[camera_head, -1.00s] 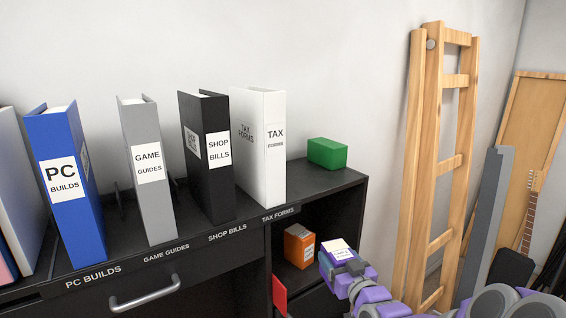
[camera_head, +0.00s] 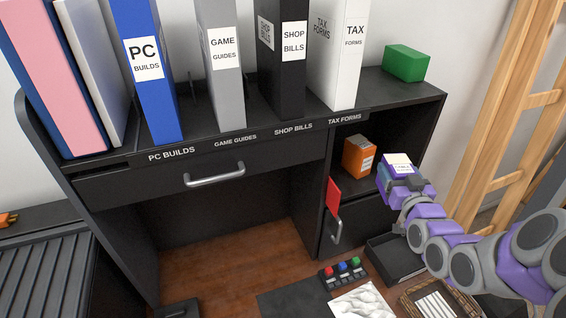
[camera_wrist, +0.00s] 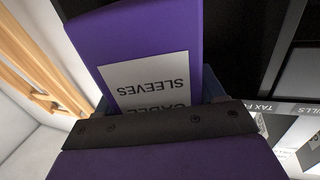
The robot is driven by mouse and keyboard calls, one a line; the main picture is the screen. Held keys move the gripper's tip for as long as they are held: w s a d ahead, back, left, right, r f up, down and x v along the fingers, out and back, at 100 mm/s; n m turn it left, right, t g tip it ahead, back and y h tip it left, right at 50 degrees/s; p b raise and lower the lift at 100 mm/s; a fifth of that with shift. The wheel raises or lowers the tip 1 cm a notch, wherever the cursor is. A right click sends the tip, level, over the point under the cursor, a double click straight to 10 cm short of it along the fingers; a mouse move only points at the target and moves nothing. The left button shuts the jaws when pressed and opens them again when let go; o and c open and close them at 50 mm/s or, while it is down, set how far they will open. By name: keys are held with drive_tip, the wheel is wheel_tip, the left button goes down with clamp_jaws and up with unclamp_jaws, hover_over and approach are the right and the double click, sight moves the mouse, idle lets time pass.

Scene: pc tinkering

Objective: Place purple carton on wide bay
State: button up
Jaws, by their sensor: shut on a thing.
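The purple carton (camera_wrist: 150,45), with a white label reading "CABLE SLEEVES", is in my gripper and fills the middle of the wrist view. In the head view my gripper (camera_head: 402,180) is shut on the carton, whose white label (camera_head: 398,160) faces up. My gripper is at the right, in front of the open shelf bay (camera_head: 402,131) below the desk's upper shelf. An orange carton (camera_head: 358,157) stands inside that bay, left of my gripper. I cannot tell whether the held carton touches the bay floor.
Binders (camera_head: 222,60) and a green box (camera_head: 405,63) stand on the upper shelf. A red tag (camera_head: 333,197) sticks out at the bay's left edge. Below are a black tray (camera_head: 395,262), a button panel (camera_head: 343,272) and a basket (camera_head: 440,301). A wooden ladder (camera_head: 488,130) stands right.

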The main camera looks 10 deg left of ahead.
drive_tip(key=shift+w, duration=0.1)
idle(0.5)
drive_tip(key=w+a+n+g+y+p, duration=0.25)
drive_tip(key=w+a+y, duration=0.25)
drive_tip(key=w+a, duration=0.75)
drive_tip(key=shift+n, duration=0.45)
drive_tip(key=f, duration=0.3)
drive_tip(key=s+a+f+b, duration=0.1)
drive_tip(key=f, duration=0.3)
drive_tip(key=f+b, duration=0.1)
drive_tip(key=f, duration=0.2)
drive_tip(key=shift+s+a+f, duration=0.2)
drive_tip(key=shift+s+a, duration=0.1)
drive_tip(key=shift+a, duration=0.1)
drive_tip(key=shift+f+b, duration=0.1)
drive_tip(key=shift+b, duration=0.2)
drive_tip(key=o, duration=1.1)
drive_tip(key=shift+o, duration=0.2)
